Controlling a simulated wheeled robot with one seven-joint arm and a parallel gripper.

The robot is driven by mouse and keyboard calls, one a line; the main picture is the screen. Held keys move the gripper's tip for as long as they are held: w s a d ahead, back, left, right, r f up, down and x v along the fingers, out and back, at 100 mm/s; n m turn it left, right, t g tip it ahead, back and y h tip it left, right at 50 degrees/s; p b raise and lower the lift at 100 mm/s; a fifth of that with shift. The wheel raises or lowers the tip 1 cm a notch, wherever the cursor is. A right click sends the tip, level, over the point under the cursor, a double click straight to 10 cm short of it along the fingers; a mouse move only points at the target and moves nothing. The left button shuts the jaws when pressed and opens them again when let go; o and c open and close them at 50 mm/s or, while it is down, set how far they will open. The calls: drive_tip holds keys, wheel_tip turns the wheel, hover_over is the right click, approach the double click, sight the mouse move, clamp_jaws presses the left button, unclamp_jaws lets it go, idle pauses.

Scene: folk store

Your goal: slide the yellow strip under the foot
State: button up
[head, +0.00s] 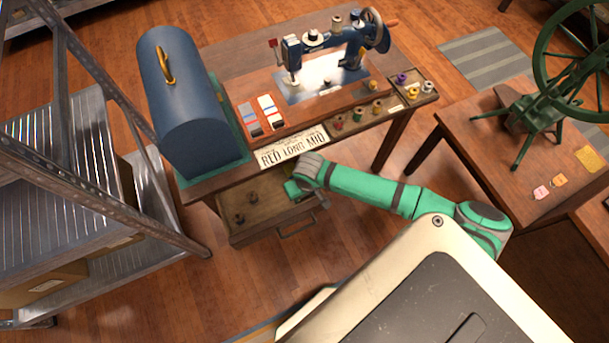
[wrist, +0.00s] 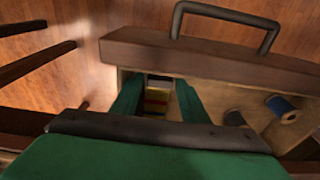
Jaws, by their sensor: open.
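The blue sewing machine (head: 330,42) stands on the wooden table, its needle and foot area (head: 292,78) at its left end over a bright metal plate. The foot itself is too small to make out. My gripper (head: 292,188) is low over the right part of the open drawer (head: 262,216). In the wrist view my gripper (wrist: 158,92) is open, its two green fingers pointing down into the drawer. A small piece with yellow and red bands (wrist: 156,103) shows between the fingers, apparently not gripped. I cannot tell whether it is the yellow strip.
Two spools (head: 239,219) lie in the drawer's left part; one is blue (wrist: 282,106). The drawer front with its handle (wrist: 225,14) is close to my fingers. A blue domed case (head: 185,95), red-and-white pieces (head: 268,106) and a spool tray (head: 412,96) occupy the tabletop.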

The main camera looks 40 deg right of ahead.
drive_tip(key=c, duration=0.6)
drive_tip(key=shift+o, duration=0.2)
drive_tip(key=shift+r, duration=0.15)
drive_tip(key=shift+r, duration=1.6)
